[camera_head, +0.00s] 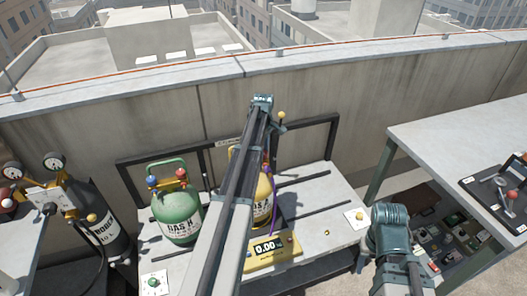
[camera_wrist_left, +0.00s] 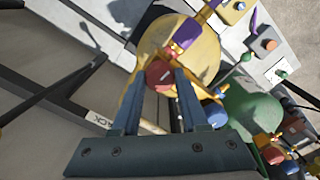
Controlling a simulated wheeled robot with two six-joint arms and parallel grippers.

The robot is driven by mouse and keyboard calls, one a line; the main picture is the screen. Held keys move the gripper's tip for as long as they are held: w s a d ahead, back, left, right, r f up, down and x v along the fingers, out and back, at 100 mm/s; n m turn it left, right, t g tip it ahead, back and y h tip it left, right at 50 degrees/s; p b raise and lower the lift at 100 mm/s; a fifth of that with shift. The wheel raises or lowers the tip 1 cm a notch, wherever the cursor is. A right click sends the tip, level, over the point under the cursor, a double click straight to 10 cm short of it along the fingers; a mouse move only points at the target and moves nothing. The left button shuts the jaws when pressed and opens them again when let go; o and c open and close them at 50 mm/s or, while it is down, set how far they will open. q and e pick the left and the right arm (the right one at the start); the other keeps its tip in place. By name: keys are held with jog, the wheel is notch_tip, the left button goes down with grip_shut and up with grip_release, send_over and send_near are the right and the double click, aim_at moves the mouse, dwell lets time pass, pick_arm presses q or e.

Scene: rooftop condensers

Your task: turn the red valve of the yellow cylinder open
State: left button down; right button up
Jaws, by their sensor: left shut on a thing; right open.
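The yellow cylinder (camera_head: 263,202) stands on the bench, its top mostly hidden behind my left arm in the head view. In the left wrist view its rounded yellow top (camera_wrist_left: 195,50) shows from above. The red valve (camera_wrist_left: 160,77) sits between the fingertips of my left gripper (camera_wrist_left: 160,82), which is shut on it. The gripper's fingers are hidden in the head view. How far the valve is turned cannot be told. My right gripper (camera_head: 390,218) is open, to the right of the bench, apart from the cylinder; its fingertips are hard to make out.
A green cylinder (camera_head: 180,215) with red and blue knobs stands left of the yellow one. A yellow scale (camera_head: 270,252) reading 0.00 sits in front. A dark cylinder (camera_head: 108,232) with gauges stands far left. A concrete parapet (camera_head: 80,120) runs behind. A grey table (camera_head: 450,125) stands right.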

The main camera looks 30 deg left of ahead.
dwell(0.4)
pick_arm(q)
jog(key=shift+c, duration=2.1)
grip_release()
jog(key=shift+r, duration=0.1)
notch_tip(320, 180, up, 14)
jog(key=p, duration=1.3)
jog(key=shift+f+p, duration=0.2)
jog(key=shift+p, duration=0.2)
